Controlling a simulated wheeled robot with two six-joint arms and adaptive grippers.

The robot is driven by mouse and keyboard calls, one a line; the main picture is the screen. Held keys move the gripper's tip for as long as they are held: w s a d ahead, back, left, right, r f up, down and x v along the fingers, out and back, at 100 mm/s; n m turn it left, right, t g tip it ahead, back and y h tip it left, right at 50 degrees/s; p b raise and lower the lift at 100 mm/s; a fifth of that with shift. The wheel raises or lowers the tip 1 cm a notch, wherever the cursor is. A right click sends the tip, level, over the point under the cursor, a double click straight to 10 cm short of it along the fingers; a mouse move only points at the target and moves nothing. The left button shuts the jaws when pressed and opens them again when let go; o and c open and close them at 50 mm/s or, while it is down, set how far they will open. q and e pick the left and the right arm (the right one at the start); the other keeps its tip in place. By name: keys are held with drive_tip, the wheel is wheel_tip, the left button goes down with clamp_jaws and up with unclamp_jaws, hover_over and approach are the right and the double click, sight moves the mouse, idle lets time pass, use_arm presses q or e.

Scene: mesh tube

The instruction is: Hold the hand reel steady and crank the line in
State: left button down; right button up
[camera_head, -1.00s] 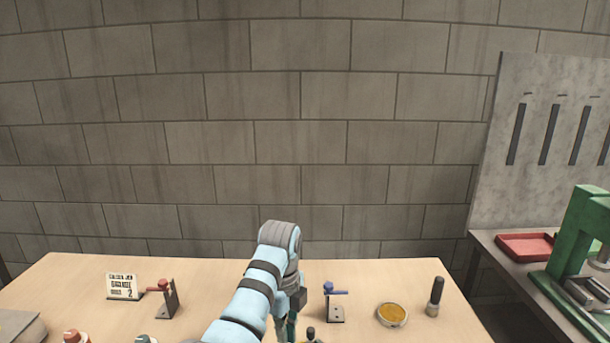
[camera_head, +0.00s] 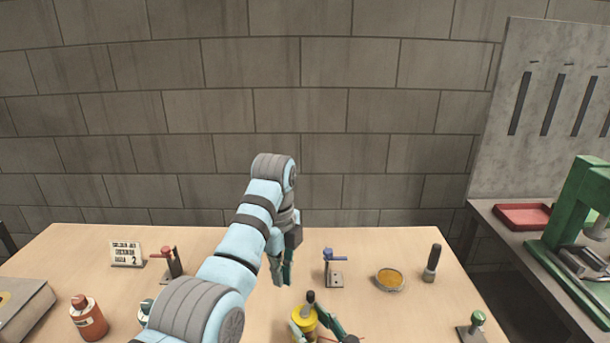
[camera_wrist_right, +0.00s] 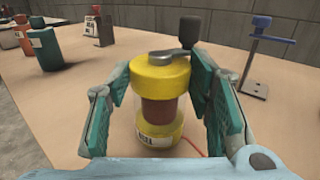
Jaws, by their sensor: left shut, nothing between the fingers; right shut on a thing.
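The hand reel (camera_head: 304,319) is a yellow spool standing upright on the wooden table. In the right wrist view the reel (camera_wrist_right: 161,72) shows yellow ends, a dark red wound middle, a grey crank arm on top and an upright black knob (camera_wrist_right: 189,28). A thin red-orange line trails from its base to the right. My right gripper (camera_head: 316,329) is shut around the reel, its green-padded fingers on both sides. My left gripper (camera_head: 283,270) is shut and empty, pointing down above and behind the reel, apart from the crank knob.
A blue-handled stand (camera_head: 334,270), a dish of yellow stuff (camera_head: 389,279) and a dark cylinder (camera_head: 432,263) stand to the right. A red-handled stand (camera_head: 171,263), a sign (camera_head: 126,254) and a red bottle (camera_head: 88,318) are left. A green-knobbed piece (camera_head: 473,325) is near the right edge.

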drive_tip(key=o, duration=1.3)
